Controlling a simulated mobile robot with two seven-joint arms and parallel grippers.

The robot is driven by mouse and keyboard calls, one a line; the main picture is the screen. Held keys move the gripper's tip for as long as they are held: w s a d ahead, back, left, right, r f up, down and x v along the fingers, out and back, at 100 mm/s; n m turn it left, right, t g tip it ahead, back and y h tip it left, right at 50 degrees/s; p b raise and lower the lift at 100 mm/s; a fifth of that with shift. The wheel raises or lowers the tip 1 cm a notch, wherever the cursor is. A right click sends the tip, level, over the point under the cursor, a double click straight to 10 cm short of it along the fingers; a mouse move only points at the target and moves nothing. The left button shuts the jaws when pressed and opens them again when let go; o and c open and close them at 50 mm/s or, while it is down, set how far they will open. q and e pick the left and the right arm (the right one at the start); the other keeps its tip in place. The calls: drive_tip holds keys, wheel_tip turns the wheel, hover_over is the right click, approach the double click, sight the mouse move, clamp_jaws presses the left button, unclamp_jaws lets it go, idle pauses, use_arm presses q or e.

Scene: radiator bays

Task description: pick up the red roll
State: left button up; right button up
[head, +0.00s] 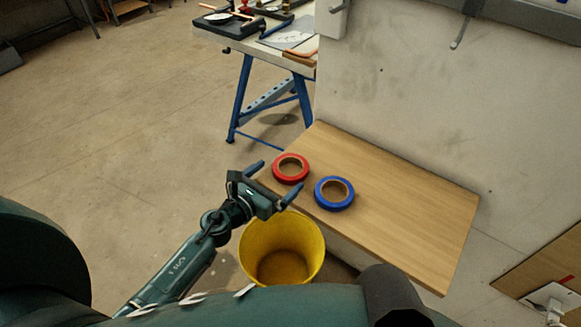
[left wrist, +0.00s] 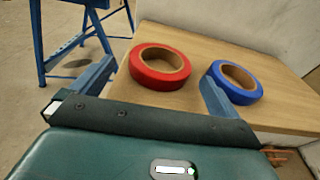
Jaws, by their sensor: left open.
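The red roll (head: 278,174) lies flat on the wooden shelf (head: 400,205), near its left end. In the left wrist view the red roll (left wrist: 152,76) shows ahead of my left gripper, between the lines of its two fingers. My left gripper (head: 272,180) is open and empty at the shelf's near left edge, just short of the red roll. It also shows in the left wrist view (left wrist: 155,90). I cannot see it touching the roll. My right gripper is not in view.
A blue roll (head: 334,206) lies right of the red roll, close to the right finger's line. A yellow bucket (head: 300,262) stands on the floor below the gripper. A wall (head: 420,110) backs the shelf. A blue-legged workbench (head: 240,95) stands behind.

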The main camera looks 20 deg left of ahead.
sight(298, 160)
use_arm(q)
drive_tip(key=x, duration=0.4)
drive_tip(key=shift+w+d, duration=0.2)
drive_tip(key=shift+w, duration=0.05)
drive_tip(key=shift+c, duration=0.2)
drive_tip(key=c, duration=0.8)
